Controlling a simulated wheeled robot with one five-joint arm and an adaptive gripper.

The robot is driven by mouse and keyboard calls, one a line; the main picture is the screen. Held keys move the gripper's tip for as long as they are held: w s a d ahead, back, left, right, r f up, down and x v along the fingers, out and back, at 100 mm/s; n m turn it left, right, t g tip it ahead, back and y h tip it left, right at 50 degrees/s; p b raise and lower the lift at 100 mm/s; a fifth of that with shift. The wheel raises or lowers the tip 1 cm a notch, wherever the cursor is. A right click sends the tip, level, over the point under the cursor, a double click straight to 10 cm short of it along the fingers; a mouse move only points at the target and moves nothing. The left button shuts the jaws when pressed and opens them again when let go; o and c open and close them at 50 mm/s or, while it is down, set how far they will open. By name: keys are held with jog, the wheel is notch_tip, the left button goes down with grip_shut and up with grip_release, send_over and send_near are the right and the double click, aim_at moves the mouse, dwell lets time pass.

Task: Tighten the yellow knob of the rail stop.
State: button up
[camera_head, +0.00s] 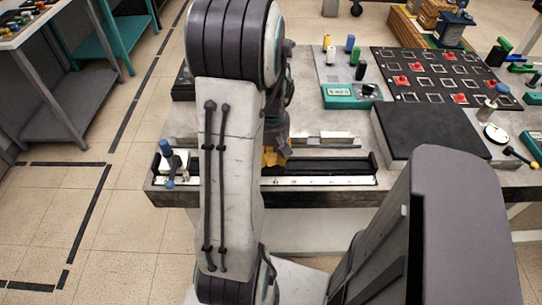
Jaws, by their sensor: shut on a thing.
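The yellow knob (278,155) shows at the back edge of the long black rail tray, just right of my arm. My gripper (274,146) comes down onto it from above and is shut on it. My arm hides the left part of the gripper and most of the rail stop, so the fingertips cannot be made out clearly. The rail (320,181) with a light scale strip runs along the front of the bench, and its middle left is behind my arm.
A black slab (440,130) lies to the right of the rail. Behind are a teal meter (352,95), small colored bottles and a dark grid board (430,75) with red pieces. Open floor lies left.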

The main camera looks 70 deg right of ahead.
jog(key=shift+a+f+m, duration=0.15)
jog(key=shift+a+m, duration=0.2)
jog(key=shift+m, duration=0.45)
dwell(0.4)
jog(key=o, duration=1.2)
jog(key=shift+s, duration=0.1)
jog(key=shift+d, duration=0.1)
jog(key=shift+r, duration=0.25)
jog(key=shift+d+r, duration=0.1)
jog(key=shift+r, duration=0.15)
notch_tip(320, 180, up, 11)
jog(key=shift+r, duration=0.1)
